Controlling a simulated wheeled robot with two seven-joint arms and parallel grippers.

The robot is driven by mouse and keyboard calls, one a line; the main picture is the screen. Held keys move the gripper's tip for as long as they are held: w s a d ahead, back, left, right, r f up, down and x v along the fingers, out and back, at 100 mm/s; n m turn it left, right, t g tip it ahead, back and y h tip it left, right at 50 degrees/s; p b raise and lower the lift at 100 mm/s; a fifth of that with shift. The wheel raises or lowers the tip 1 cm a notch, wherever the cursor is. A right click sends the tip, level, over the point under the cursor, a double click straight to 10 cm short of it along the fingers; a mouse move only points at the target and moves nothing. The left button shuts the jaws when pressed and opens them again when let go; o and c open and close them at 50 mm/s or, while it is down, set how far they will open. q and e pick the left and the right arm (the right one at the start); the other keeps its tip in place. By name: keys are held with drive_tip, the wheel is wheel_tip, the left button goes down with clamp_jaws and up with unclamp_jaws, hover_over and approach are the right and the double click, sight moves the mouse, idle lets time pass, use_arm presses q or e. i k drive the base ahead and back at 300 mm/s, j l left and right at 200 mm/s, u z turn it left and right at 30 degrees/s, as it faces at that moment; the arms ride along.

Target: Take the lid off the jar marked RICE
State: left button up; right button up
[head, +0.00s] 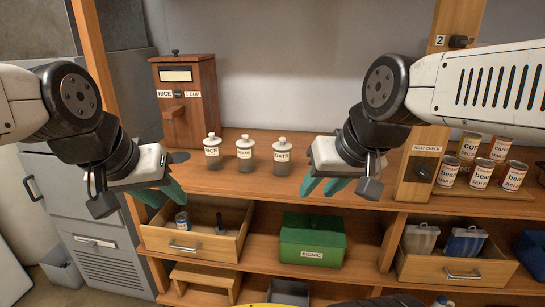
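Three jars with white lids stand in a row on the wooden counter: a left jar (212,153), a middle jar (245,154) and a right jar (281,157) whose label seems to read OATS. The labels on the left and middle jars are too small to read surely. All three lids are on. My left gripper (162,194) is left of the jars and nearer to me, its teal fingers apart and empty. My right gripper (323,186) is right of the right jar and nearer to me, its fingers apart and empty. Neither touches a jar.
A wooden dispenser marked RICE 1 CUP (189,100) stands at the back left. Several cans (470,147) stand on the right. Below are an open left drawer (194,244), a green PICNIC box (312,240) and an open right drawer (452,270). The counter between the jars and its front edge is clear.

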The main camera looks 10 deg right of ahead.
sight(212, 141)
drive_tip(key=i+l+u, duration=0.1)
drive_tip(key=i+l, duration=0.15)
drive_tip(key=i, duration=0.25)
drive_tip(key=i+l, duration=0.3)
drive_tip(key=i, duration=0.25)
drive_tip(key=j+u, duration=0.05)
